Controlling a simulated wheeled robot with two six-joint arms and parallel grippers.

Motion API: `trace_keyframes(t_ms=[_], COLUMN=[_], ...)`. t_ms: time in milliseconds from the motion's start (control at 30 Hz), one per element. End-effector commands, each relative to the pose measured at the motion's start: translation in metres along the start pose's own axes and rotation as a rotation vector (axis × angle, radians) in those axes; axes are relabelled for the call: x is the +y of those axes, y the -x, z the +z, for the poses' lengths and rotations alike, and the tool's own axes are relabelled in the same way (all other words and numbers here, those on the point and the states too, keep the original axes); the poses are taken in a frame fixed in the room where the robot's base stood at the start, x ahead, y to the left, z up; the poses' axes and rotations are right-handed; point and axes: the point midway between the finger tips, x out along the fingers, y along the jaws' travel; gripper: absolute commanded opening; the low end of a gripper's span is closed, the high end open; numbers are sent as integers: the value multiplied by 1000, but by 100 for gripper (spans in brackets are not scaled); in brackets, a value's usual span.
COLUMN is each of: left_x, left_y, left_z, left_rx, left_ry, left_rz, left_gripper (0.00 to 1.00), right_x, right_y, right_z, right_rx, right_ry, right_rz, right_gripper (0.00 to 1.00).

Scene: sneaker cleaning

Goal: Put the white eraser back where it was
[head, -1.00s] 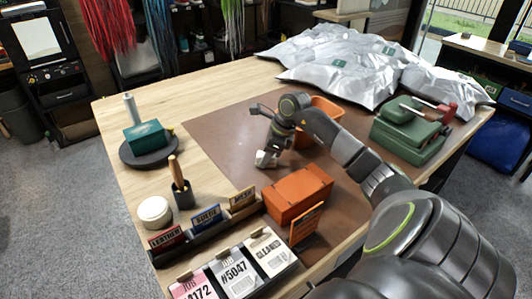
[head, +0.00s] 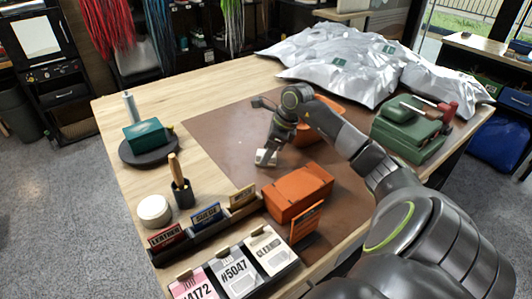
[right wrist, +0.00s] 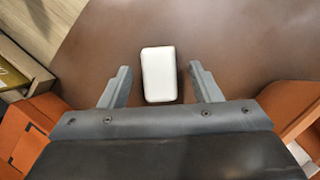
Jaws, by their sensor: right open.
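The white eraser (head: 262,158) lies on the brown mat (head: 215,135), left of the orange bin and behind the orange box. My right gripper (head: 270,150) is above it, pointing down. In the right wrist view the eraser (right wrist: 159,74) is a white rounded block between the two spread fingers of my right gripper (right wrist: 160,86). A gap shows on each side, so the fingers are open and not pressing on it. My left gripper is not in view.
An orange box (head: 298,192) stands in front of the eraser, and an orange open bin (head: 310,130) is behind my right wrist. A card rack (head: 210,222), brush cup (head: 181,193) and white round tub (head: 154,211) are at front left. The mat's left part is clear.

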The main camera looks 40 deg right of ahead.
Motion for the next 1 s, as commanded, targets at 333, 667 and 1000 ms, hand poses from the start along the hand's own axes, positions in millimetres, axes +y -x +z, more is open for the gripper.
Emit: trace_keyframes(t_ms=[333,667,1000], left_x=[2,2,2], left_y=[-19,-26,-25], left_z=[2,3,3], left_rx=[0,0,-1], left_ry=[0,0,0], left_rz=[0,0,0], left_gripper=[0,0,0], right_x=[-1,0,0], right_y=[67,102,104], right_z=[-1,0,0], right_rx=[3,1,0], right_ry=[3,1,1], right_rz=[-6,0,1], right_gripper=[57,57,57])
